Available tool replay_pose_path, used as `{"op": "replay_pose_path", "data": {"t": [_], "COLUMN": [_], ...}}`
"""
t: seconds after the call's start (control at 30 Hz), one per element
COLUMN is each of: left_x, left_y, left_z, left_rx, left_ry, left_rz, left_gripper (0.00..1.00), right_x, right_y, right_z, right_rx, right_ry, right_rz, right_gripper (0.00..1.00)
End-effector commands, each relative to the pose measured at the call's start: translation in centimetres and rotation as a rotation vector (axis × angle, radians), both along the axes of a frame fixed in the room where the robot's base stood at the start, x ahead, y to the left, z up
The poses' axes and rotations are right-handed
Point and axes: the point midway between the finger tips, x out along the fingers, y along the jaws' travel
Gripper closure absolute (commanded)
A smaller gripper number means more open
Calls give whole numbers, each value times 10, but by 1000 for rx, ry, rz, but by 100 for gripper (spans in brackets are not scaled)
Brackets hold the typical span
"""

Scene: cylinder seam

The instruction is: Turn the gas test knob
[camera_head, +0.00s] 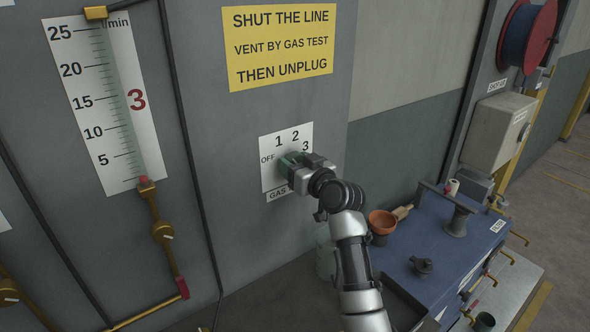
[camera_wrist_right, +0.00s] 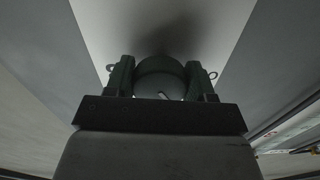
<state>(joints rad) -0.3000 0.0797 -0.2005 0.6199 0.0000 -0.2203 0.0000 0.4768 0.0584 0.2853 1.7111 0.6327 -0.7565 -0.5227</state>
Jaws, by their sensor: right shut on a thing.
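The gas test knob (camera_wrist_right: 160,78) is a dark round knob on a white dial plate (camera_head: 279,182) on the grey panel. The plate is marked OFF, 1, 2 and 3, with a GAS label below. My right gripper (camera_head: 291,161) is at the plate and hides most of the knob in the head view. In the right wrist view my right gripper (camera_wrist_right: 161,85) has one finger on each side of the knob and is shut on it. The knob's pointer setting cannot be read. My left gripper is in neither view.
A flow gauge (camera_head: 115,100) with a brass valve (camera_head: 162,232) is on the panel at left. A yellow sign (camera_head: 278,45) hangs above the dial. A blue bench (camera_head: 440,245) with an orange bowl (camera_head: 382,221) stands at right, close to my right arm.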

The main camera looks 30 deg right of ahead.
Motion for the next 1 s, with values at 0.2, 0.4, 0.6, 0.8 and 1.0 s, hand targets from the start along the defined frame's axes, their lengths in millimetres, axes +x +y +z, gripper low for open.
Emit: {"op": "replay_pose_path", "data": {"t": [0.2,0.4,0.6,0.8,1.0], "left_x": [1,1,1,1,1], "left_y": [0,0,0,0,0], "left_z": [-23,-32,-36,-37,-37], "left_rx": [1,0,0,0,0], "left_ry": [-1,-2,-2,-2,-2], "left_rz": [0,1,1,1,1], "left_gripper": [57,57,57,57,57], "right_x": [0,0,0,0,0], "right_y": [-2,-2,-2,-2,-2], "right_z": [-4,-2,0,0,1], "right_rx": [-199,-373,-521,-625,-681], "right_ry": [-28,-52,-73,-87,-95], "right_rz": [-1,0,0,0,0], "right_gripper": [70,70,70,70,70]}}
